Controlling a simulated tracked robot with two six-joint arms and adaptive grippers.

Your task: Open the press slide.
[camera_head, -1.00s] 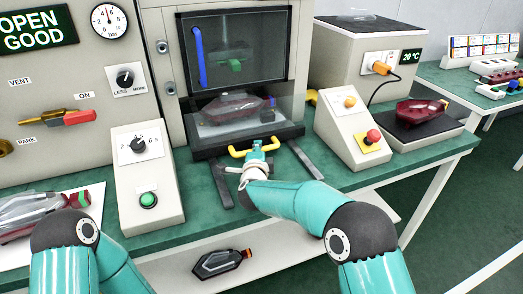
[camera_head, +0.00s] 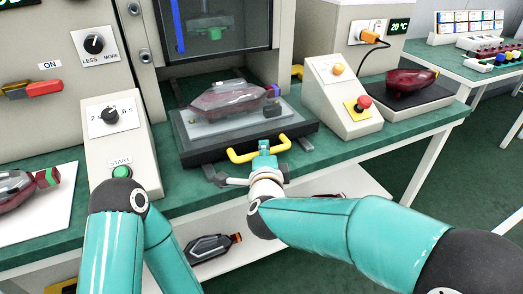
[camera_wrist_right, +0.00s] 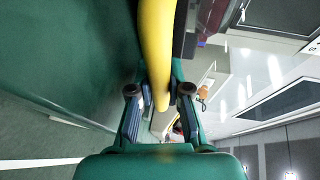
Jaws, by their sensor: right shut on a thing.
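The press slide (camera_head: 196,152) is a dark tray with a grey plate, pulled out in front of the press on the green bench. A red and clear tail lamp (camera_head: 232,97) lies on its plate. The slide's yellow handle (camera_head: 240,155) is at its front edge. My right gripper (camera_head: 264,158) is shut on this handle. In the right wrist view the yellow bar (camera_wrist_right: 157,50) runs between the two fingers (camera_wrist_right: 159,100). My left arm shows at the lower left, but its gripper is not visible.
A start-button box (camera_head: 125,140) stands left of the slide, and a box with a red button (camera_head: 340,100) stands right. Another tail lamp (camera_head: 30,185) lies on a white sheet at left. A dark lamp (camera_head: 210,247) is on the lower shelf.

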